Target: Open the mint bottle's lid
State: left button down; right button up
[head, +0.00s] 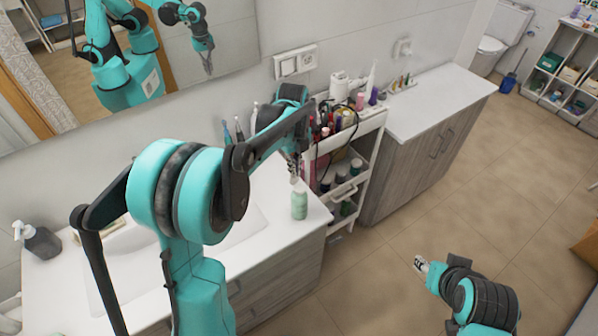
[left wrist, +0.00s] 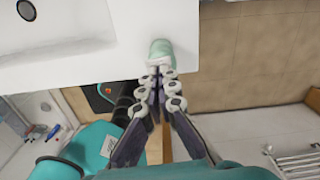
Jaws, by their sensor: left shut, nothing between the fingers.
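The mint bottle (head: 299,205) stands upright near the front right corner of the white washbasin counter. Its pale top (head: 297,186) lies just below my left gripper (head: 293,168), whose fingers point down at it. In the left wrist view the mint bottle (left wrist: 160,48) shows just beyond the fingertips of my left gripper (left wrist: 160,73). These fingers are shut together with nothing between them. Whether they touch the lid cannot be told. My right gripper (head: 420,264) is low over the floor at the right, far from the bottle; its fingers are too small to judge.
A white cart (head: 345,185) with cosmetics and cables stands just right of the counter (head: 268,190). A soap dispenser (head: 38,241) is at the counter's left end. The floor (head: 400,225) in front is clear.

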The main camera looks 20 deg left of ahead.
pick_arm(q)
jog(key=shift+w+a+f, duration=0.1)
jog(key=shift+w+a, duration=0.2)
jog(key=shift+a, duration=0.15)
jog(key=shift+w+a, duration=0.1)
jog(key=shift+a, duration=0.05)
dwell(0.6)
jog(key=shift+r+p, duration=0.5)
jog(key=shift+r, duration=0.3)
notch_tip(320, 180, up, 12)
jog(key=s+d+f+n+t+b, duration=0.2)
jog(key=s+f+n+b, duration=0.4)
jog(key=s+f+n, duration=0.4)
jog(key=s+d+f+n+t+b, duration=0.2)
jog(key=s+f+n+t+b, duration=0.3)
jog(key=s+f+n, duration=0.5)
jog(key=s+n+b, duration=0.1)
jog(key=n+b, duration=0.1)
jog(key=n, duration=0.2)
jog(key=shift+s+d+f+n, duration=0.3)
jog(key=shift+s+d+f, duration=0.1)
